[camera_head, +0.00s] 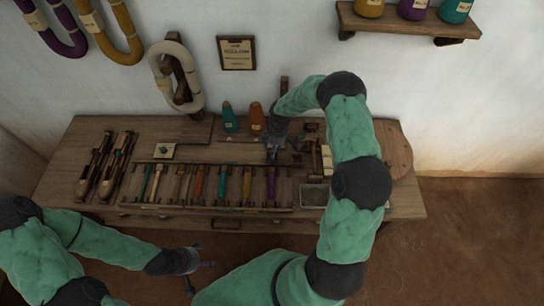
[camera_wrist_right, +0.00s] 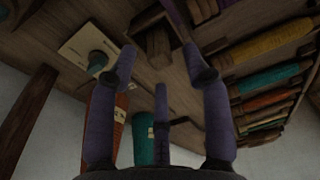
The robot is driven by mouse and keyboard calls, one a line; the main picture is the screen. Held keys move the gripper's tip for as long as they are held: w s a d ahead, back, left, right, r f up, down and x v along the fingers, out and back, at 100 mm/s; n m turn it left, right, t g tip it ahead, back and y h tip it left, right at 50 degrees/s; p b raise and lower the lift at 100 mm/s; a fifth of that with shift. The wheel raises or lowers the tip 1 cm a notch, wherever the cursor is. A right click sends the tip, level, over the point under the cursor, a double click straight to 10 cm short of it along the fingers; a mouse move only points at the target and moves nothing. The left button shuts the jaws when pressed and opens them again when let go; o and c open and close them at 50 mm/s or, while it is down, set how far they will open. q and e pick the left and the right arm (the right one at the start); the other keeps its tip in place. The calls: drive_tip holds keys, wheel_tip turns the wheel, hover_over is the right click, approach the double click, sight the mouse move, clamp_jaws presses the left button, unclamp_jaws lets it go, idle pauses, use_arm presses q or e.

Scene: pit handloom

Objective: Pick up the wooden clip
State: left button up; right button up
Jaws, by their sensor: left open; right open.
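My right gripper (camera_head: 277,152) reaches down over the back of the wooden table, near the right end of the bobbin row. In the right wrist view its fingers (camera_wrist_right: 160,58) are spread open with nothing between them. In the head view the clip cannot be told for sure among small dark wooden pieces (camera_head: 311,128) beside the gripper. My left gripper (camera_head: 196,268) is open and empty in front of the table.
The table (camera_head: 90,128) carries a rack of coloured bobbins (camera_head: 222,182), shuttles (camera_head: 104,165) at left, and teal (camera_head: 229,120) and orange (camera_head: 257,118) cones close to my right gripper. A grey tray (camera_head: 315,195) sits at front right.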

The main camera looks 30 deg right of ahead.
wheel_tip(320, 180, down, 2)
drive_tip(key=shift+w+f, duration=0.1)
drive_tip(key=shift+a, duration=0.1)
drive_tip(key=c, duration=0.8)
drive_tip(key=shift+r, duration=0.5)
wheel_tip(320, 180, up, 2)
drive_tip(key=shift+r, duration=0.15)
drive_tip(key=s+a+r+p, duration=0.1)
drive_tip(key=r, duration=0.1)
drive_tip(key=s+a+r, duration=0.1)
drive_tip(key=r, duration=0.1)
drive_tip(key=s+a+r+p, duration=0.1)
drive_tip(key=a+r, duration=0.1)
drive_tip(key=shift+s+r+p, duration=0.3)
drive_tip(key=shift+s+r, duration=0.05)
drive_tip(key=s+a+r, duration=0.1)
drive_tip(key=s+a, duration=0.1)
drive_tip(key=s+a+r, duration=0.1)
drive_tip(key=s+a, duration=0.1)
drive_tip(key=s+a+r+p, duration=0.1)
drive_tip(key=s+a, duration=0.1)
drive_tip(key=shift+a, duration=0.1)
drive_tip(key=shift+c, duration=0.2)
